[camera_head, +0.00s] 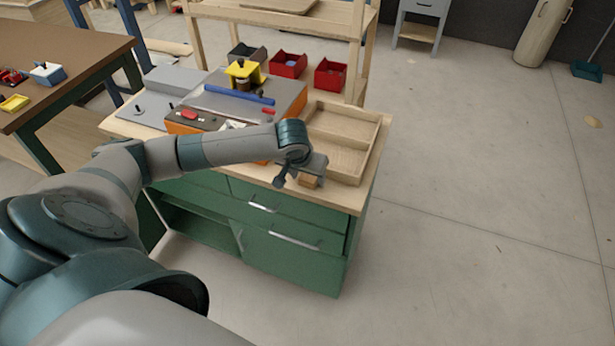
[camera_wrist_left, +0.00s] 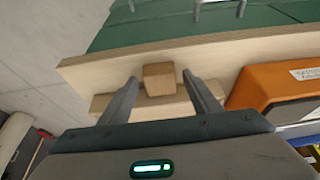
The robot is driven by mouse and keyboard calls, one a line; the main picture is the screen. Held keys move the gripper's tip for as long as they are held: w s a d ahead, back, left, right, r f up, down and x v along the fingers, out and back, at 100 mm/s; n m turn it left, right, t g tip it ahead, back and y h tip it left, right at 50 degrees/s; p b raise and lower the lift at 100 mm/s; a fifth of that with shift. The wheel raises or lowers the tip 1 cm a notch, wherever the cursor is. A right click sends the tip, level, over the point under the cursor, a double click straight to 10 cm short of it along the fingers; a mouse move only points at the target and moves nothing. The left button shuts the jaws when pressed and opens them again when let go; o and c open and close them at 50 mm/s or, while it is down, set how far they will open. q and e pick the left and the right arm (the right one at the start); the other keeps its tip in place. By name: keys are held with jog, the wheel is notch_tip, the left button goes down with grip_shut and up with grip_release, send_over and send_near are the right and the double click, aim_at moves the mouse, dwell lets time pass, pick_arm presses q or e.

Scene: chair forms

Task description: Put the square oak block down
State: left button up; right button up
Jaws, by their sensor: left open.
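The square oak block (camera_head: 308,182) is a small light-brown wooden block near the front edge of the green cabinet's wooden top (camera_head: 345,196). In the left wrist view the block (camera_wrist_left: 158,79) is between the two fingertips, with a gap on each side, and appears to rest on the top. My left gripper (camera_head: 297,178) is open around it, and its spread fingers also show in the left wrist view (camera_wrist_left: 161,77). The gripper hides part of the block in the head view. My right gripper is not in view.
A shallow wooden tray (camera_head: 376,135) lies just behind the gripper. An orange-sided machine (camera_head: 293,112) with a blue bar stands left of it. Red bins (camera_head: 330,73) sit at the back. Bare floor (camera_head: 470,220) lies to the right.

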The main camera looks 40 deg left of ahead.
pick_arm(q)
jog(key=b+v, duration=0.1)
jog(key=v, duration=1)
jog(key=shift+r, duration=0.4)
jog(key=shift+s, duration=0.15)
